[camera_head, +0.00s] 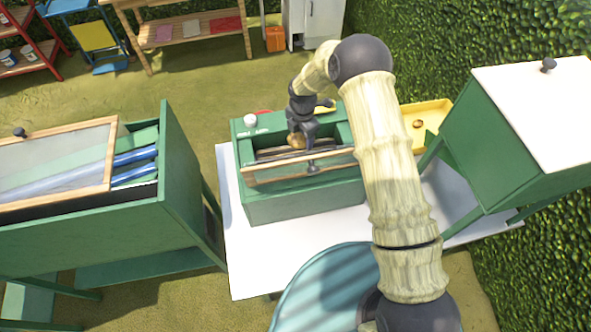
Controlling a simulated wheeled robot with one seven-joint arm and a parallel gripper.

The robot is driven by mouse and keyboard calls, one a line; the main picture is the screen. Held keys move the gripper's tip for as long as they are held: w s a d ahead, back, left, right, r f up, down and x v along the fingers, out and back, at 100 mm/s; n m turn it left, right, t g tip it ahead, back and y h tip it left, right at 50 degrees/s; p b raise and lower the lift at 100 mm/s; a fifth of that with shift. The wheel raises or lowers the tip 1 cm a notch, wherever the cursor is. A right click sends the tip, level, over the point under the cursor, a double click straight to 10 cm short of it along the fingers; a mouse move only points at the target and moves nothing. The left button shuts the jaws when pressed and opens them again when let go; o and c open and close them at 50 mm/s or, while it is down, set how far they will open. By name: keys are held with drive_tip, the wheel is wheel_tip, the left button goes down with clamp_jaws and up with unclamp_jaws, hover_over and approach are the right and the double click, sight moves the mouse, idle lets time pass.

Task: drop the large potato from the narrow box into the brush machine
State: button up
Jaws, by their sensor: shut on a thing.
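The brush machine (300,207) is a green box with an open top on the white table, with dark bars inside, a wooden-framed front edge and a white knob at its back left. My gripper (298,138) is above its opening, pointing down, shut on a brown potato (297,142). The potato is over or just inside the opening; its exact height is unclear. My own arm crosses the view on the right and hides part of the machine's right side. I cannot tell which container is the narrow box.
A yellow tray (432,114) with a small brown item stands behind right of the machine. A green cabinet with a white lid (535,95) stands at right. A green bin with a framed cover (170,205) stands at left. The white table (255,265) is bare in front.

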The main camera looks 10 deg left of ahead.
drive_tip(key=f, duration=0.1)
drive_tip(key=f+b, duration=0.1)
drive_tip(key=f, duration=0.1)
drive_tip(key=shift+w+d+f, duration=0.1)
drive_tip(key=shift+w+d, duration=0.1)
drive_tip(key=shift+d, duration=0.2)
drive_tip(key=shift+w+f+b, duration=0.1)
drive_tip(key=shift+f+b, duration=0.2)
drive_tip(key=shift+f, duration=0.1)
drive_tip(key=o, duration=1.2)
drive_tip(key=shift+d, duration=0.1)
drive_tip(key=shift+a, duration=0.2)
